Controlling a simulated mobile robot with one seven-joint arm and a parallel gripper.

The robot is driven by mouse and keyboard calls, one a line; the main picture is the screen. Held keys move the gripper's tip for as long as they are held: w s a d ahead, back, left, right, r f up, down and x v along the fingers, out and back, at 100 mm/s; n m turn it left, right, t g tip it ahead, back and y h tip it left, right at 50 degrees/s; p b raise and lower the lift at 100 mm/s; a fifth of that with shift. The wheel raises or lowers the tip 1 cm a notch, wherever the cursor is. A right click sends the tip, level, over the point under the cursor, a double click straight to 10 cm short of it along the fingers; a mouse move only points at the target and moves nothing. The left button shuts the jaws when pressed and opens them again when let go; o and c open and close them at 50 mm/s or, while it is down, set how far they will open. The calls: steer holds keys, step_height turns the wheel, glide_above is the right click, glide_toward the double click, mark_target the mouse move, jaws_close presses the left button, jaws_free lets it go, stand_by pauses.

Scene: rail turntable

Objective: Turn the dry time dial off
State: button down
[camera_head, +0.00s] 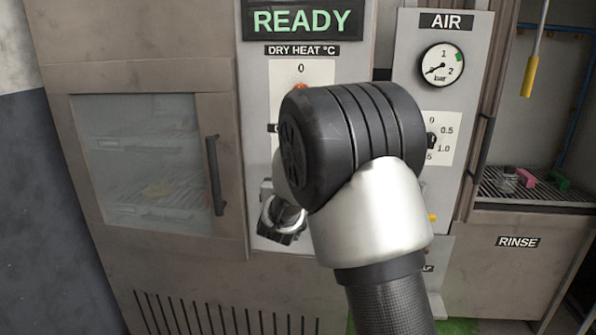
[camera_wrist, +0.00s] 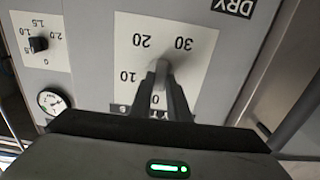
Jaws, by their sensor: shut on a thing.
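The dry time dial (camera_wrist: 162,68) is a grey knob on a pale scale plate (camera_wrist: 195,62) marked 0, 10, 20 and 30, upside down in the wrist view. A black label beside it reads "DRY", with the rest cut off. My gripper (camera_wrist: 163,85) is shut on the knob, with its two dark fingers on either side of it. The fingers cover part of the knob and lie close to the 0 mark, so I cannot tell exactly where the knob points. In the head view my arm hides this dial.
In the head view, a READY display (camera_head: 303,21) sits above a "DRY HEAT °C" label (camera_head: 302,50). An AIR panel with a pressure gauge (camera_head: 442,65) is at right. A glass-doored cabinet (camera_head: 140,150) with a black handle (camera_head: 216,175) is at left, and a rinse bay (camera_head: 518,242) at far right.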

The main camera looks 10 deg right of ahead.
steer(key=c, duration=1.7)
jaws_free()
steer(key=p+v, duration=0.1)
steer(key=v, duration=1.6)
steer(key=shift+s, duration=0.2)
